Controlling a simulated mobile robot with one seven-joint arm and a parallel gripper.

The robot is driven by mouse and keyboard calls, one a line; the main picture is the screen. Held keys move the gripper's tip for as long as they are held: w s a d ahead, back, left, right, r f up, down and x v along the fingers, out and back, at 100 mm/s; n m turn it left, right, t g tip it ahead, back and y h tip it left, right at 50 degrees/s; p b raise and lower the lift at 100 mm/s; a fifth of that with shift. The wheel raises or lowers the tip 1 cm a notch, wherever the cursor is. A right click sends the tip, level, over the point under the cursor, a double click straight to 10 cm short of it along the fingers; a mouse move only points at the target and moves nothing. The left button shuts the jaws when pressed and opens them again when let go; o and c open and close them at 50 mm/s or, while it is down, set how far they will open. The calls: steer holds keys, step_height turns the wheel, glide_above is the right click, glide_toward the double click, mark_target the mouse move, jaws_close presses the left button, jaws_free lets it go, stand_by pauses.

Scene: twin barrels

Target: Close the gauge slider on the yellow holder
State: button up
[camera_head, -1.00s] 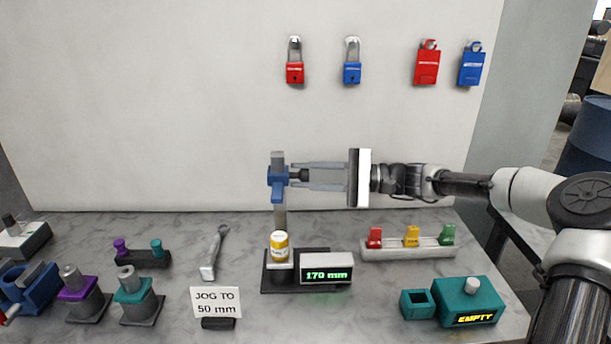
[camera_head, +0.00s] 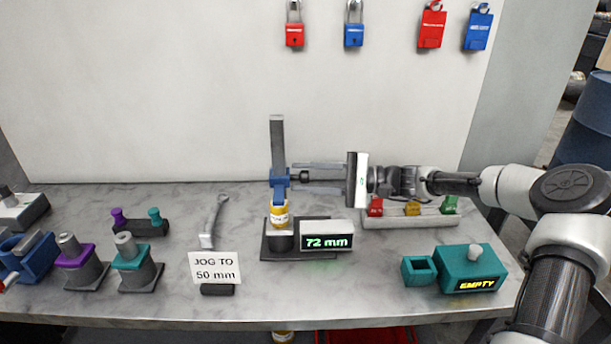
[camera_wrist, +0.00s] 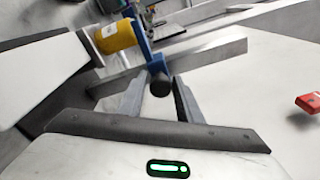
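The gauge stands on the marble table with an upright grey bar (camera_head: 277,140). Its blue slider (camera_head: 279,186) is low on the bar, just over the yellow holder (camera_head: 280,216); I cannot tell whether they touch. The gauge display (camera_head: 327,241) reads 72 mm in green. The wrist view also shows the blue slider (camera_wrist: 143,42) beside the yellow holder (camera_wrist: 116,37).
A "JOG TO 50 mm" sign (camera_head: 215,268) stands in front left of the gauge. A rack of red, yellow and green tags (camera_head: 412,218) lies behind, below my forearm. A teal box reading EMPTY (camera_head: 468,268) is at right. A wrench (camera_head: 214,222) lies left.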

steer(key=shift+o, duration=0.9)
steer(key=s+d+p, duration=0.1)
steer(key=s+d, duration=0.1)
steer(key=d, duration=1.5)
steer(key=shift+d, duration=0.15)
